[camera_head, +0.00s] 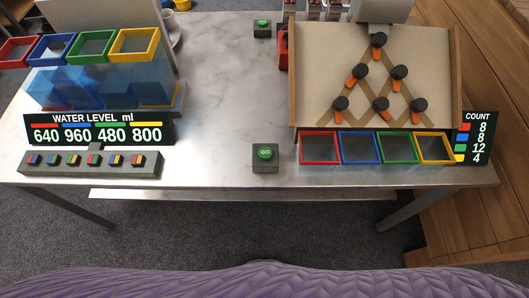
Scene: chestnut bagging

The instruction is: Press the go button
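A green go button (265,152) sits on a dark grey box (265,166) near the front edge of the table, about the middle. The word GO shows on its top. A second green button (262,22) on a similar box (262,32) stands near the back of the table. Neither of my grippers is in view. Nothing touches or covers the front button.
The metal table (213,90) is clear around the front button. At left stand a WATER LEVEL display (98,129), a button strip (90,165) and coloured open frames (134,44). At right are a tilted peg board (320,60), coloured bins (360,148) and a COUNT display (476,138).

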